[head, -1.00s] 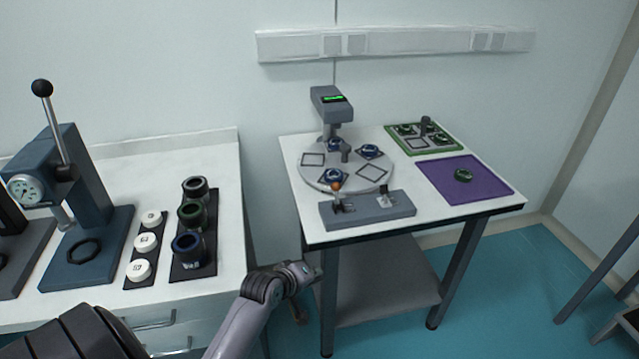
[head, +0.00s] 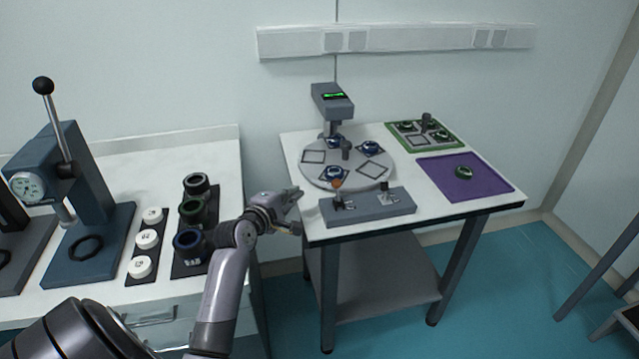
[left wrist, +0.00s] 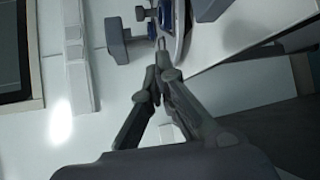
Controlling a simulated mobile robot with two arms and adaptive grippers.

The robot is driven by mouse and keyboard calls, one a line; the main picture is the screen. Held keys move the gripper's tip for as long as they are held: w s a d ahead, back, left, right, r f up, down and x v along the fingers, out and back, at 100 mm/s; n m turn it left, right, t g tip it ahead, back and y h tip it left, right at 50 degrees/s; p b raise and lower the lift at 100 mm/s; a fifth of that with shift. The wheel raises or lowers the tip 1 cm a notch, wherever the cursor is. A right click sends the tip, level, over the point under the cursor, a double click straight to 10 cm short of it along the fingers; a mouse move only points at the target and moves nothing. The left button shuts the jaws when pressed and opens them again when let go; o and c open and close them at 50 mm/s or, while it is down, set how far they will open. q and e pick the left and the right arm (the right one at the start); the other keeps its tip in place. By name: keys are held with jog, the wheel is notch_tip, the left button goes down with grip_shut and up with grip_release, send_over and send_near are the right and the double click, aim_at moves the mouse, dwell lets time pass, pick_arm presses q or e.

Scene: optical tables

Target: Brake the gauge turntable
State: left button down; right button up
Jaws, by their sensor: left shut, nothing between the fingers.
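The gauge turntable (head: 322,178) is a round grey disc on the right-hand table, with dark square outlines and several blue ringed parts on it. A grey gauge head with a green display (head: 333,98) stands over its back edge. In front of the disc is a grey control box (head: 368,207) with an orange-knobbed lever (head: 337,184) on its left and a small dark switch (head: 384,187) on its right. My left gripper (head: 297,192) is at the table's left edge, left of the box and apart from it. In the left wrist view its fingers (left wrist: 158,72) are together and empty.
A purple mat (head: 465,180) with a green ringed part and a green-edged tray (head: 424,137) lie to the right. On the left bench are a lever press (head: 85,200), white caps (head: 146,241) and dark rings on a stand (head: 195,212). A gap separates bench and table.

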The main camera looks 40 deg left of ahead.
aim_at(337, 190)
pick_arm(q)
jog(key=shift+w, duration=0.1)
jog(key=x, duration=0.9)
jog(key=shift+w+f, duration=0.1)
jog(key=d+p, duration=0.1)
jog(key=d, duration=0.1)
jog(key=d+r+p, duration=0.1)
jog(key=d, duration=0.1)
jog(key=shift+a+f, duration=0.1)
jog(key=shift+b, duration=0.35)
jog(key=shift+t, duration=0.3)
